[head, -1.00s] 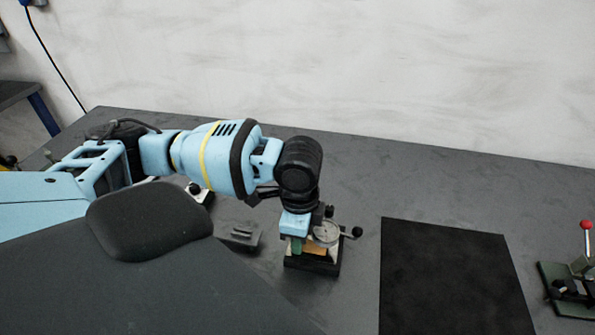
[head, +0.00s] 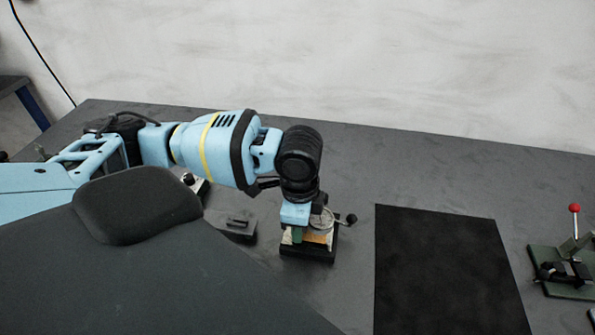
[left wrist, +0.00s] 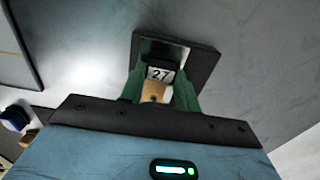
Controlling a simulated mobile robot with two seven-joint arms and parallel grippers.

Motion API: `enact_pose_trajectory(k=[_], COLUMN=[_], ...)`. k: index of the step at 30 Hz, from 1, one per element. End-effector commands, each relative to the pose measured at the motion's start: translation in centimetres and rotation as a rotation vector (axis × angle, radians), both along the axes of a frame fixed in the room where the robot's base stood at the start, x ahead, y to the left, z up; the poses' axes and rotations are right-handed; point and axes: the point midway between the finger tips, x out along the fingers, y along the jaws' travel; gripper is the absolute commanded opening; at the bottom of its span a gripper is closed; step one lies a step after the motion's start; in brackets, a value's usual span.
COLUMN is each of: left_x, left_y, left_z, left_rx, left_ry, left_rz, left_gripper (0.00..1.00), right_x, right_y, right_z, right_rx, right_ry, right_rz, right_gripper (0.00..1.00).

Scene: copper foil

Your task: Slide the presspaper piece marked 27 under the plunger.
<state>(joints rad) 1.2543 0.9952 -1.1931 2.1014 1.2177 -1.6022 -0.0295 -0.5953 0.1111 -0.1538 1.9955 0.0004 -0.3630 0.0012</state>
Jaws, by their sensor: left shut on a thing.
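The thickness gauge stands on a black base (head: 307,254) on the table, with a round pale dial (head: 321,218) and a black knob to its right. My left gripper (head: 297,236) is at the gauge's left side, pointing down, its green fingers shut on the tan presspaper piece (head: 318,238). The piece lies level, low over the base and below the dial. In the left wrist view the piece (left wrist: 154,92) sits between the green fingers, beside a white label reading 27 (left wrist: 160,74). The plunger is hidden, and I cannot tell whether the piece touches it. My right gripper is not in view.
A black mat (head: 440,270) lies to the right of the gauge. A green-based device with a red-knobbed lever (head: 574,225) stands at the far right. The table behind is clear.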

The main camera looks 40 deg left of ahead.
Motion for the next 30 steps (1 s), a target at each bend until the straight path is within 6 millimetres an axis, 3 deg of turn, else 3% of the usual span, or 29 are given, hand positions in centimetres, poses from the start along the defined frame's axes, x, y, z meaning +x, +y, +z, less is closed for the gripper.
enact_pose_trajectory(k=[30], left_x=[0.05], left_y=[-0.02], left_z=[-0.06], left_rx=[0.000], left_ry=[-0.001], left_rz=[0.000], left_gripper=[0.10], right_x=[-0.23], right_y=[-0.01], right_z=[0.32], right_rx=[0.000], right_ry=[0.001], right_rz=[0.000], right_gripper=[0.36])
